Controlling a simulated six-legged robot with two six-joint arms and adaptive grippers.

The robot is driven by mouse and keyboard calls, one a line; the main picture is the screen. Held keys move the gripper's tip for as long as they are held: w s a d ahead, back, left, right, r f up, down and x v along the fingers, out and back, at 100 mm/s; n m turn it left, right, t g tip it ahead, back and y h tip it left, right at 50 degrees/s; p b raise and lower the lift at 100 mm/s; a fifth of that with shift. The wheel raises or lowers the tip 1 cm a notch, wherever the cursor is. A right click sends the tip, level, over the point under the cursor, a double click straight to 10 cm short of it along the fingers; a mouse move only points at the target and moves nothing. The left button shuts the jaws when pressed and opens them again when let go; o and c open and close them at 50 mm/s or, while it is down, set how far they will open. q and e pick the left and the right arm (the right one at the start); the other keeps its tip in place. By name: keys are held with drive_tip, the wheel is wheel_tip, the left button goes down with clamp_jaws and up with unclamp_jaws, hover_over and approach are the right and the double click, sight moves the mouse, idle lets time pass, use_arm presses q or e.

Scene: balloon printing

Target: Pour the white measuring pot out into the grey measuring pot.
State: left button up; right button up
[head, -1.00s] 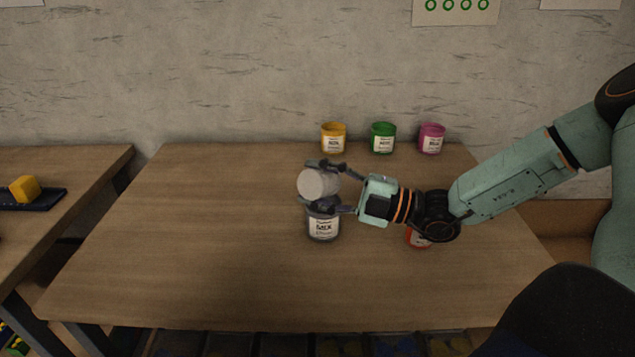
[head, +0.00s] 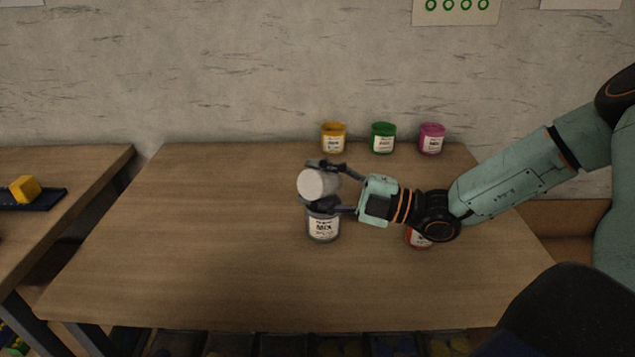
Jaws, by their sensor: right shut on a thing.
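The white measuring pot (head: 312,184) is held tipped on its side above the grey measuring pot, with its pale round end facing me. My right gripper (head: 326,184) is shut on it, one finger above and one below. The grey measuring pot (head: 323,227) stands upright on the table directly beneath, with a white label reading MIX. Its rim is partly hidden by the lower finger. I cannot see the white pot's mouth or any flow between the pots. My left gripper is not in view.
A yellow pot (head: 333,139), a green pot (head: 383,139) and a magenta pot (head: 431,140) stand along the table's back edge. A red pot (head: 419,239) is partly hidden under my right arm. The left half of the wooden table (head: 190,230) is clear.

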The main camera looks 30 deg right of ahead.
idle(0.4)
drive_tip(key=shift+s+a+f+n+g+p, duration=0.15)
drive_tip(key=shift+n+g+p, duration=0.1)
drive_tip(key=shift+n, duration=0.3)
drive_tip(key=shift+w+a+f+n+g+p, duration=0.15)
drive_tip(key=shift+n+p, duration=0.1)
drive_tip(key=shift+n, duration=0.3)
drive_tip(key=shift+s+a+n, duration=0.1)
drive_tip(key=shift+s+n, duration=0.05)
drive_tip(key=shift+n, duration=0.15)
drive_tip(key=shift+s+a+f+n+g+h+p, duration=0.1)
drive_tip(key=shift+a+f+n+g+h+p, duration=0.15)
drive_tip(key=shift+n, duration=0.35)
drive_tip(key=shift+a+f+n+g+h+p, duration=0.1)
drive_tip(key=shift+f+n+g+h+p, duration=0.1)
drive_tip(key=shift+n+h, duration=0.3)
drive_tip(key=shift+s+a+f+n, duration=0.1)
drive_tip(key=shift+s+f+n, duration=0.05)
drive_tip(key=shift+n, duration=0.25)
drive_tip(key=shift+f, duration=0.1)
